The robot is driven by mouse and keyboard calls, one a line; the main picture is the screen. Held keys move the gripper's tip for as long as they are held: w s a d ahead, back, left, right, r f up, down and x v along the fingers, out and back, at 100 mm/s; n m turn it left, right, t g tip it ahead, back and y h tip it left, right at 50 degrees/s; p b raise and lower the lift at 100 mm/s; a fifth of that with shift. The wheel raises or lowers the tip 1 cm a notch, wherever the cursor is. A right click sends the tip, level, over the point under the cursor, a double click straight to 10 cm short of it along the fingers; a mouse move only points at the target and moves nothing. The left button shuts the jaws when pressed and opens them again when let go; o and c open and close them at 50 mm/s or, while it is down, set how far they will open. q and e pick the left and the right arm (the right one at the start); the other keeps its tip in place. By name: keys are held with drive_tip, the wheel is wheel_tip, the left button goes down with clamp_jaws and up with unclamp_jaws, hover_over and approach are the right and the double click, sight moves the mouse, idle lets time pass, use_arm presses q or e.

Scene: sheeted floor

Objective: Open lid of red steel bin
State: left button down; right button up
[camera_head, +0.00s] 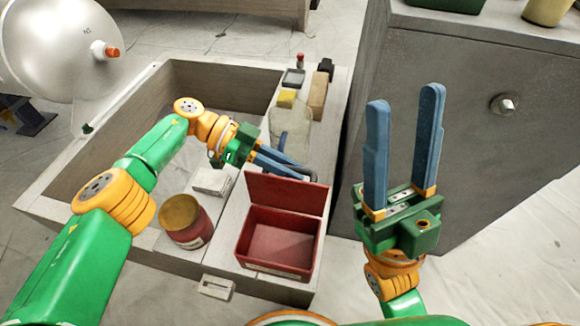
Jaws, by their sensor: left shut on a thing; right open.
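The red steel bin (278,243) sits on the near right part of the wooden crate's top. Its inside shows and looks empty. Its red lid (287,194) stands raised, roughly upright, at the bin's back edge. My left gripper (297,176) reaches in from the left, its blue fingers at the lid's top edge. It is shut on the lid; the exact contact at the fingertips is partly hidden. My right gripper (405,95) is open and empty, fingers pointing up, to the right of the bin.
A red can (186,222) stands left of the bin, a white box (212,181) behind it. A clear jar (291,135) and small bottles stand behind the lid. A grey cabinet (470,130) is at right. The crate's hollow (130,150) is open at left.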

use_arm(q)
drive_tip(key=c, duration=0.8)
unclamp_jaws()
drive_tip(key=shift+c, duration=0.2)
